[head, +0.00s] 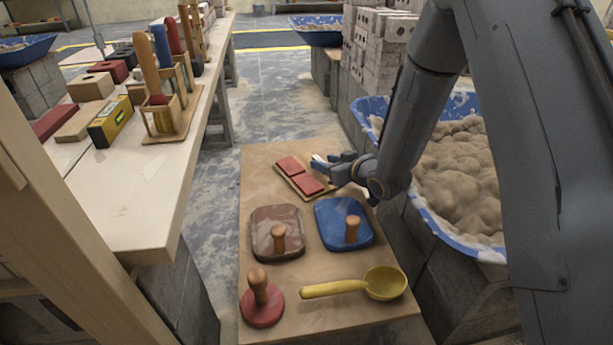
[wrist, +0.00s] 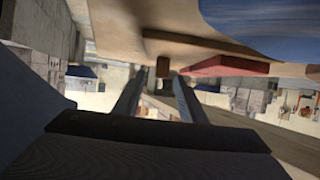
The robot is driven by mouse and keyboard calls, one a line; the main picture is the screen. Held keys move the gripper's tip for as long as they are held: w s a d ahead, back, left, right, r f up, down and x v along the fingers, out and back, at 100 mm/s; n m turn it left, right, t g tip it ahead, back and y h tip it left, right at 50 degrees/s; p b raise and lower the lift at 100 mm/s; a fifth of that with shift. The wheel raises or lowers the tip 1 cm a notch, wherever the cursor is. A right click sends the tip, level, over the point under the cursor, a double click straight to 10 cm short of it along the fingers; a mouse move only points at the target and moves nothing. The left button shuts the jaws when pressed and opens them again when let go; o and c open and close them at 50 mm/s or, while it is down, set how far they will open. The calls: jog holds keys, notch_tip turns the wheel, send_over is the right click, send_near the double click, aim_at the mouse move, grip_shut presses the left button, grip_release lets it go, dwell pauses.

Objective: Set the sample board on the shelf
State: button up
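The sample board (head: 290,182), a small wooden board with two red tiles on it, lies at the far end of a plywood top. My gripper (head: 316,163) is just right of its far part, low over the plywood. In the wrist view, the two fingers (wrist: 157,88) stand apart with a clear gap. A small brown block-like end (wrist: 163,67) shows beyond the gap, and a red slab (wrist: 225,66) lies to its right. I cannot tell whether the fingers touch the board. No surface is clearly recognizable as the shelf.
On the plywood stand a brown float (head: 262,222), a blue float (head: 330,215), a red round tool (head: 262,314) and a yellow ladle (head: 385,284). A bench (head: 150,200) with blocks and tools is at left. A blue tub (head: 440,228) of mortar is right.

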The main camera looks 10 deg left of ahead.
aim_at(320, 160)
jog(key=b+x, duration=0.1)
jog(key=x, duration=0.2)
jog(key=shift+w+a+f, duration=0.1)
jog(key=shift+f, duration=0.05)
grip_shut()
